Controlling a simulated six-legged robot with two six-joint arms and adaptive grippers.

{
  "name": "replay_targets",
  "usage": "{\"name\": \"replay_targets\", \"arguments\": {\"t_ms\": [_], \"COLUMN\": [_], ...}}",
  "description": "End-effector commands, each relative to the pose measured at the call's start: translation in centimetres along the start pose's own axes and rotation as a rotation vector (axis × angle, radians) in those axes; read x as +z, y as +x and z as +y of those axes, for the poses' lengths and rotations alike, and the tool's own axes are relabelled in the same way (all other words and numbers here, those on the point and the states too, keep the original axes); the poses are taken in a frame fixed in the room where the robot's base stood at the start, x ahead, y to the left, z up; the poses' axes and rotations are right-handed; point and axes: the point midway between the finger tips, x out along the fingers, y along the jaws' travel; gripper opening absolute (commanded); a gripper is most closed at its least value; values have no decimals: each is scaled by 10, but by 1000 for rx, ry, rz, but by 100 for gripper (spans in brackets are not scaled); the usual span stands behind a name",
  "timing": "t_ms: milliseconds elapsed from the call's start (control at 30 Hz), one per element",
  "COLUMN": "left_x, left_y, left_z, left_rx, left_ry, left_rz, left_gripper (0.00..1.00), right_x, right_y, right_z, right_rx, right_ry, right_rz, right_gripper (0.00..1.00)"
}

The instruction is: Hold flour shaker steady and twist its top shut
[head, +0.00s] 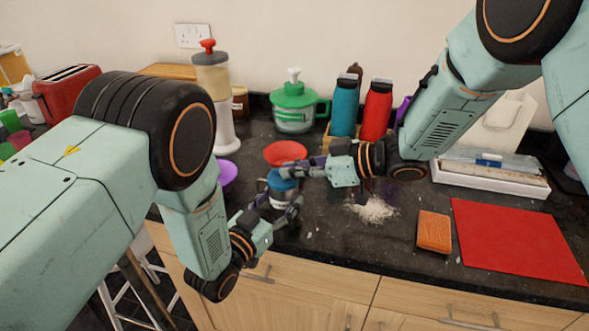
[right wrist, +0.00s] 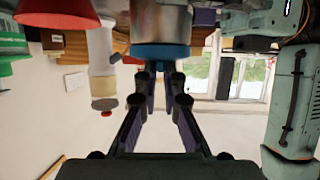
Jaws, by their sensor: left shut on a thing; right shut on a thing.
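The flour shaker has a blue top (head: 282,181) and a metal body (head: 281,199). It stands near the front edge of the dark worktop in the head view, partly hidden by my grippers. My left gripper (head: 276,205) is shut around its body from the front. My right gripper (head: 292,172) comes in from the right and is shut on the blue top. In the right wrist view the picture is upside down: the blue top (right wrist: 160,52) lies at the fingertips of my right gripper (right wrist: 161,70), with the metal body (right wrist: 162,20) beyond it.
A red bowl (head: 286,152) is just behind the shaker, and a purple bowl (head: 227,174) is to its left. Spilled flour (head: 373,210), an orange sponge (head: 434,231) and a red mat (head: 518,241) lie to the right. A green-lidded container (head: 296,106) and bottles (head: 376,110) stand behind.

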Motion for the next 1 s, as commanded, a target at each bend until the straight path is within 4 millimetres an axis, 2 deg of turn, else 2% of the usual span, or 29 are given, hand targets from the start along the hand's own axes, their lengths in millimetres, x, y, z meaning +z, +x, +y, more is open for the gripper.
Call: {"name": "replay_targets", "arguments": {"t_ms": [167,200,467,767,867,1000], "left_x": [1,1,1,0,0,0], "left_y": [0,0,0,0,0,0], "left_z": [1,1,1,0,0,0], "left_rx": [3,3,1,0,0,-1], "left_ry": [2,2,1,1,1,1], "left_rz": [-2,-2,-2,-1,-1,-1], "left_gripper": [23,23,23,23,23,23], "right_x": [-1,-1,0,0,0,-1], "right_y": [0,0,0,-1,-9,-32], "right_z": [0,0,0,0,1,2], "right_rx": [0,0,1,2,4,7], "right_ry": [-2,-2,-1,0,1,3], "right_rz": [1,1,0,0,0,3], "right_gripper": [0,9,31,31,31,31]}}
